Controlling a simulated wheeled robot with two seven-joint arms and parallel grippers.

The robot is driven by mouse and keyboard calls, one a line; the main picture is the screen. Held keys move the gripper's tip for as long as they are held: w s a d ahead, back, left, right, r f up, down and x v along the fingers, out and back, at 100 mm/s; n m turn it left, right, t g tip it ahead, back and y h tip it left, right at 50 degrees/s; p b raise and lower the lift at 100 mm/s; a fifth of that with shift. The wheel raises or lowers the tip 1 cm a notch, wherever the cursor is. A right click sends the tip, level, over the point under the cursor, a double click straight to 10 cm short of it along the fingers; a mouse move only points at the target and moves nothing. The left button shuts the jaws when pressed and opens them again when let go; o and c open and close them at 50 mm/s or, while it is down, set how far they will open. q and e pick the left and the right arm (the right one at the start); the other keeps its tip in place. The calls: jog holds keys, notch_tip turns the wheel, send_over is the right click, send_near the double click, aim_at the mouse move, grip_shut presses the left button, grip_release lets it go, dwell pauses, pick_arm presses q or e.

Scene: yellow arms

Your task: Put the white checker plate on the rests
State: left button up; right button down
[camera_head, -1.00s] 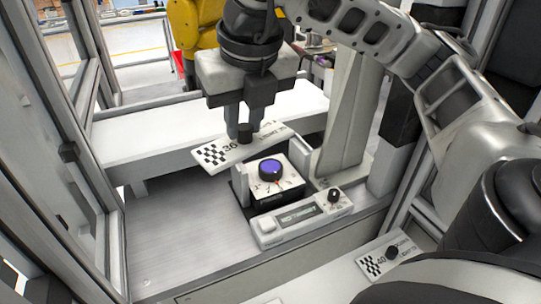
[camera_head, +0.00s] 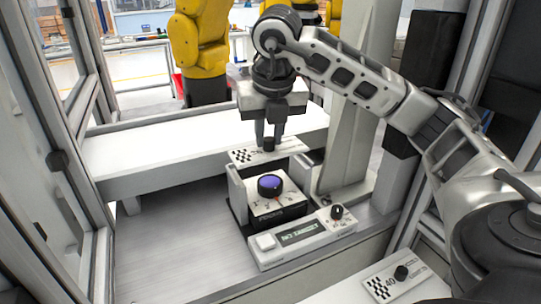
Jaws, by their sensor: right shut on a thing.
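The white checker plate (camera_head: 244,157) has a black checker patch at its left end and a dark knob. My right gripper (camera_head: 269,143) is shut on the plate's knob and holds it just behind the device with the blue-purple button. The rests (camera_head: 238,186) look like upright light posts on either side of that device. The plate is close to the posts' tops, but I cannot tell whether it touches them. My left gripper is not in view.
A control box (camera_head: 301,237) with a display and a black knob lies in front. A second checker plate (camera_head: 393,282) lies at lower right. A white beam (camera_head: 150,164) runs behind. A yellow robot arm (camera_head: 198,50) stands farther back. Metal frame posts close in the left side.

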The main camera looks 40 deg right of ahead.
aim_at(270, 151)
jog(key=x, duration=0.3)
jog(key=shift+d+f, duration=0.3)
jog(key=shift+d, duration=0.05)
jog(key=shift+f, duration=0.35)
jog(key=shift+a+f, duration=0.1)
jog(key=shift+f, duration=0.1)
jog(key=c, duration=1.3)
grip_release()
jog(key=shift+o, duration=0.2)
